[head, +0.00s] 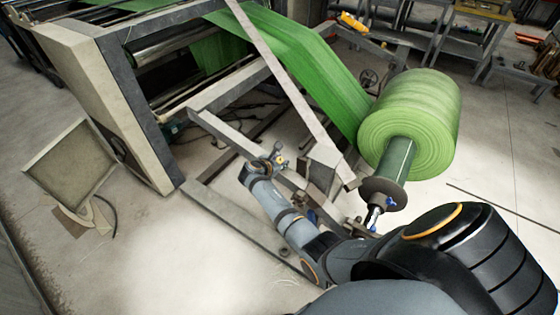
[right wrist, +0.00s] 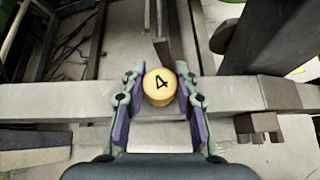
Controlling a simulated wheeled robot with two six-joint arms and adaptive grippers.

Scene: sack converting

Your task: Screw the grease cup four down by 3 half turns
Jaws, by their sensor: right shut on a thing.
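Grease cup four (right wrist: 159,86) is a small round yellow cap with a black "4" on its top, seen from above in the right wrist view. My right gripper (right wrist: 158,100) is shut on it, with one purple-padded finger on each side. In the head view my right gripper (head: 270,164) is at the machine's grey frame, and a small yellow spot of the cup (head: 280,160) shows at its fingers. The cup's lower part and its seat are hidden. My left gripper is not in view.
A grey frame beam (right wrist: 50,100) runs across behind the cup. A large green roll (head: 425,120) on a shaft stands right of my arm, with a green web (head: 310,70) running to the machine.

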